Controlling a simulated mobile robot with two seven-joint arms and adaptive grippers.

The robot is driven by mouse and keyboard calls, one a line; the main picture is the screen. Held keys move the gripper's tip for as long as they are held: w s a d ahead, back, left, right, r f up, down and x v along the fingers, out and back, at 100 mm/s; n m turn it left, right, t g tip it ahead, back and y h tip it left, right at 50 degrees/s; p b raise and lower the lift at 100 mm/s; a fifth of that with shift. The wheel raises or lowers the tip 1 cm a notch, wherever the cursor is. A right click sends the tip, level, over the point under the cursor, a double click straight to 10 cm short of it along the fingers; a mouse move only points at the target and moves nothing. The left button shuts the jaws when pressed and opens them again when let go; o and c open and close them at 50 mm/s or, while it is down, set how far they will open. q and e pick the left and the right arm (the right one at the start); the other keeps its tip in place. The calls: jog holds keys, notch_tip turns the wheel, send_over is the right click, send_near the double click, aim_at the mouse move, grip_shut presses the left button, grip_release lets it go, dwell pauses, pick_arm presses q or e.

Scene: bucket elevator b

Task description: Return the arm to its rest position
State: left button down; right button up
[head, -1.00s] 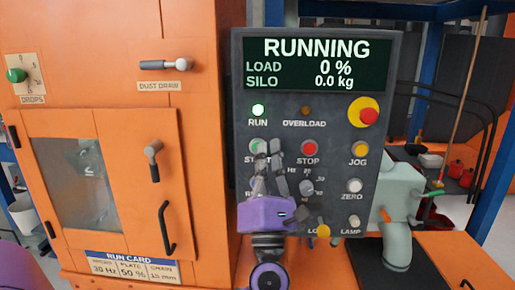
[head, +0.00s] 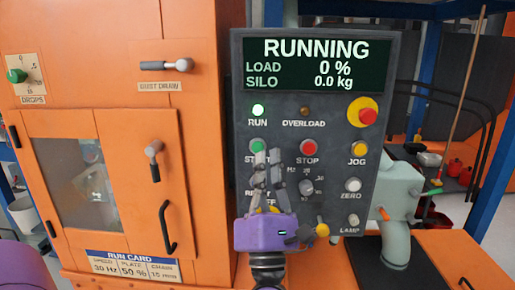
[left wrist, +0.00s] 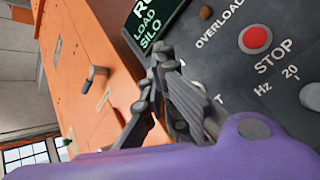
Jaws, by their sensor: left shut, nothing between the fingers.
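My left gripper (head: 268,165) is purple with grey fingers, shut and empty. In the head view it stands upright in front of the lower left of the dark control panel (head: 315,80), its fingertips just below the green START button (head: 258,146). It also shows in the left wrist view (left wrist: 160,60), where its fingers hide part of the panel near START. I cannot tell if the fingertips touch the panel. The panel screen (head: 318,62) reads RUNNING, LOAD 0 %, SILO 0.0 kg, and the green RUN lamp (head: 258,110) is lit. My right gripper is not in view.
A red stop knob (head: 367,116) juts from the panel.

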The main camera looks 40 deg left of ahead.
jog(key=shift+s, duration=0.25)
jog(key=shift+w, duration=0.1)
